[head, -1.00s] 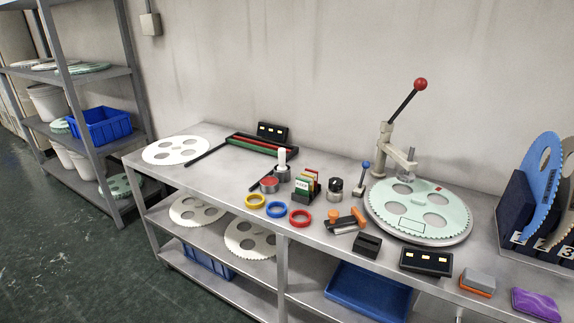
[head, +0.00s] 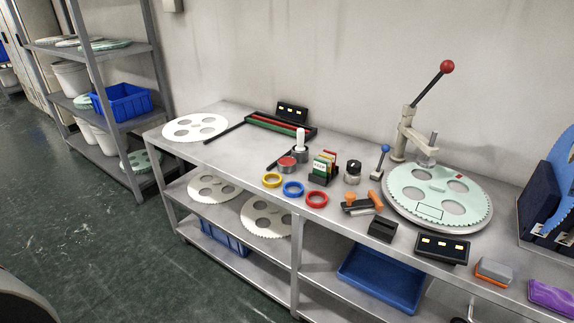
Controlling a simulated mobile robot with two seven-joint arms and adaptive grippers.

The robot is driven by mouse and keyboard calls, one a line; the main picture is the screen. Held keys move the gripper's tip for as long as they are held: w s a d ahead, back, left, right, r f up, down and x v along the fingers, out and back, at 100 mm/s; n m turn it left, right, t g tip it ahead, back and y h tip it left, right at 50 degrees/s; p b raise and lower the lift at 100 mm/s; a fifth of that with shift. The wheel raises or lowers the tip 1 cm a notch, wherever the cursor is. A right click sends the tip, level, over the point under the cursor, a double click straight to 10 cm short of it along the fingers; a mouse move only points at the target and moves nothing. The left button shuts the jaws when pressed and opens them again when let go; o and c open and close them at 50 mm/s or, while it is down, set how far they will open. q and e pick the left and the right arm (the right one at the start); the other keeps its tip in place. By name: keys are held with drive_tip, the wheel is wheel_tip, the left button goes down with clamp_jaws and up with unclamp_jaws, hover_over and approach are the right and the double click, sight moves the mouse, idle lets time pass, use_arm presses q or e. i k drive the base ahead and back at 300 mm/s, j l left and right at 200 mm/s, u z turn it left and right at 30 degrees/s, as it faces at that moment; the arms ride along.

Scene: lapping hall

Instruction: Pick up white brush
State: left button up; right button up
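A small upright white cylinder (head: 300,138) stands on a grey round base in the middle of the bench, behind a round tin with a red top (head: 287,164). It may be the white brush, but bristles cannot be made out at this size. A thin dark stick (head: 277,158) lies beside it to the left. Neither of my grippers is in the head view.
The grey bench (head: 232,163) also carries yellow (head: 272,181), blue and red rings, a card holder (head: 322,168), a lever press (head: 415,135) over a toothed disc, and a white disc (head: 195,127). A shelf rack stands left. Green floor in front is clear.

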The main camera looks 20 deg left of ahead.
sight(300, 148)
drive_tip(key=z, duration=0.55)
drive_tip(key=j+z, duration=0.35)
drive_tip(key=k+j+z, duration=0.1)
drive_tip(key=j+z, duration=0.3)
drive_tip(key=j, duration=0.15)
